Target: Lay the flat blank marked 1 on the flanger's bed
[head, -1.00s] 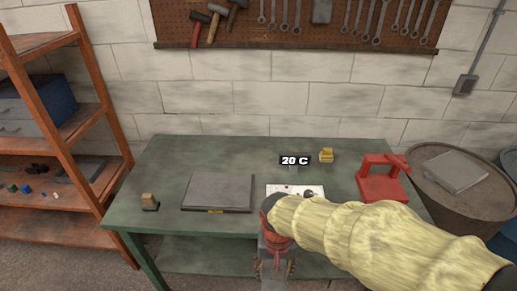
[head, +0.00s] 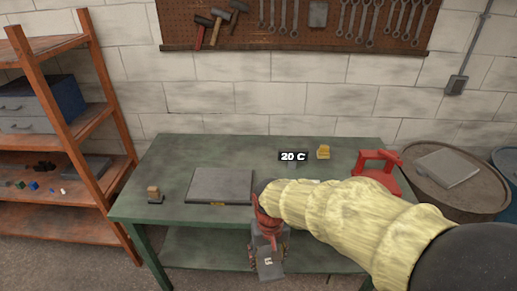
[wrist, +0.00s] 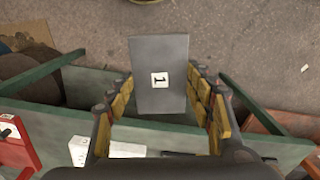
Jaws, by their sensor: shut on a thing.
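The flat blank marked 1 (wrist: 172,98) is a grey rectangular plate with a white "1" label. It also shows at the bottom of the head view (head: 269,266). My gripper (wrist: 163,92) is shut on it, with yellow-padded fingers along its two sides. The gripper also shows in the head view (head: 267,246), off the bench's front edge with the blank over the floor. A red device with a handle (head: 378,168) stands at the bench's right end, partly behind my arm. It could be the flanger, but I cannot confirm this; its bed is mostly hidden.
The green bench (head: 178,160) carries a dark grey slab (head: 220,185), a small wooden-topped block (head: 154,194), a yellow item (head: 323,152) and a "20 C" display (head: 293,156). A white card (wrist: 110,149) lies near the red device. Orange shelves (head: 50,110) stand left; drums (head: 455,190) stand right.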

